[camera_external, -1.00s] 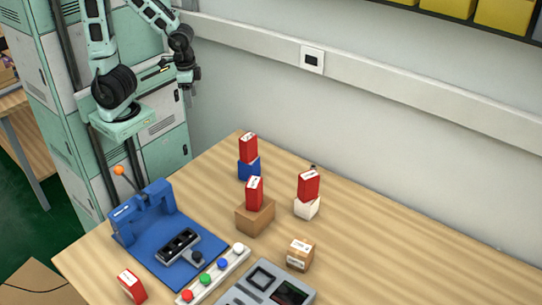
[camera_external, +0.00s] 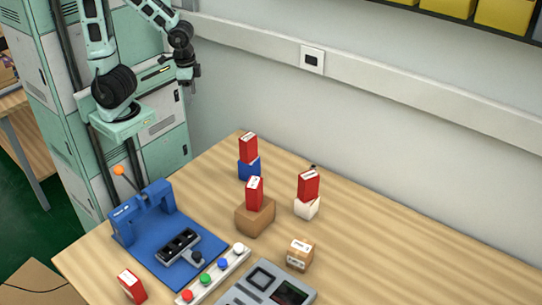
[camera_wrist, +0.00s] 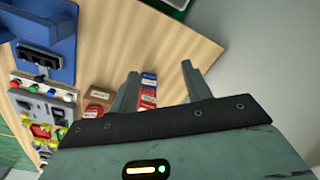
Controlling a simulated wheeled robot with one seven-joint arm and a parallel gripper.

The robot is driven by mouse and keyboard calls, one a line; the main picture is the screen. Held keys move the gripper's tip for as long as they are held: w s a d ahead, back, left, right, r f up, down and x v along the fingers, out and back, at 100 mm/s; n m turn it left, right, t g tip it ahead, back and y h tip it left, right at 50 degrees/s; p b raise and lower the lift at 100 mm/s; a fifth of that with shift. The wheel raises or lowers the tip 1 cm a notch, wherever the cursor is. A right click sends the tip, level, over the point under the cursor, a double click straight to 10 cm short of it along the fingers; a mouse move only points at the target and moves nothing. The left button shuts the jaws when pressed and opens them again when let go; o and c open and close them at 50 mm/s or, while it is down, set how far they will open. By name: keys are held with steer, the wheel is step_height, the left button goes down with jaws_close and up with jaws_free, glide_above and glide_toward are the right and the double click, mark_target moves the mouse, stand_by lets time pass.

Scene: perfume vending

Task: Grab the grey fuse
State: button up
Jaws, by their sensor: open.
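I cannot make out a grey fuse for certain in either view. A small dark item (camera_external: 313,167) shows partly behind a red box on the table, too small to identify. My gripper (camera_external: 190,88) hangs at the upper left in the external view, well above and away from the table's things. In the wrist view my gripper (camera_wrist: 160,73) has its two fingers apart with nothing held between them.
Red boxes stand on a blue block (camera_external: 249,171), a cardboard box (camera_external: 254,218) and a white block (camera_external: 306,209). A blue fixture (camera_external: 150,215), a button strip (camera_external: 213,275) and a grey panel (camera_external: 245,291) stand in front. The table's right side (camera_external: 400,240) is clear; a wall runs behind.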

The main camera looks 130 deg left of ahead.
step_height(320, 180, up, 4)
steer(key=w+a+f+m+y+b, duration=0.1)
steer(key=w+a+m+y+b, duration=0.5)
steer(key=w+a+m, duration=1)
steer(key=w+m+t+y, duration=0.5)
steer(key=w+m, duration=0.9)
steer(key=w, duration=0.8)
steer(key=shift+n+g+y, duration=0.3)
steer(key=shift+g+y, duration=0.1)
steer(key=shift+y, duration=0.2)
steer(key=f, duration=1.9)
steer(key=s+a+f, duration=0.1)
steer(key=f, duration=0.9)
steer(key=shift+f+b, duration=0.3)
steer(key=shift+b, duration=0.05)
steer(key=shift+p+x, duration=0.5)
steer(key=shift+x, duration=1.95)
